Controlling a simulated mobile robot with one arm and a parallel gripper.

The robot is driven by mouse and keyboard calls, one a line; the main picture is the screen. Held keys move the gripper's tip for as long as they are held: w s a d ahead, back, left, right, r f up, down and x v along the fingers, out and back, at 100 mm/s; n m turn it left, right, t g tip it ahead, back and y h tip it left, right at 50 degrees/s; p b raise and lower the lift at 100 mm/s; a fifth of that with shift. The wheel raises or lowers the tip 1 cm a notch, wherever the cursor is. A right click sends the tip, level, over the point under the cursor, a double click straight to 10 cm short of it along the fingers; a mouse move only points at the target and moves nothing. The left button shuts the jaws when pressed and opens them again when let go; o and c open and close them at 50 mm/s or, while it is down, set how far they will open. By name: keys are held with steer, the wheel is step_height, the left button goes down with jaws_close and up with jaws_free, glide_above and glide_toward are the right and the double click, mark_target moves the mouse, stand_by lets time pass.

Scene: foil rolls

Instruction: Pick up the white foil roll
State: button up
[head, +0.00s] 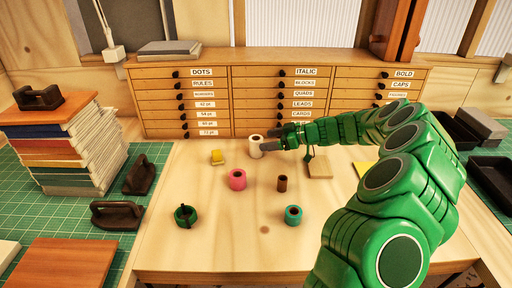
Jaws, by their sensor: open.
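The white foil roll (255,150) stands upright on the wooden table, close to the front of the drawer cabinet. My gripper (270,142) reaches in from the right at the end of my green arm. Its dark fingers are open, with their tips at the right side of the white roll. The near finger overlaps the roll's right edge in this view. I cannot tell whether the fingers touch it. A pink roll (237,179), a brown roll (282,183), a teal roll (293,215) and a green roll (185,215) stand nearer the front.
The labelled drawer cabinet (260,93) closes off the back. Books (68,150) are stacked at left; black trays (490,180) are at right. The table's front middle is clear.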

mark_target(256, 142)
steer(key=shift+x, duration=3.05)
steer(key=shift+s+f, duration=0.1)
steer(key=c, duration=1.1)
steer(key=shift+c, duration=0.2)
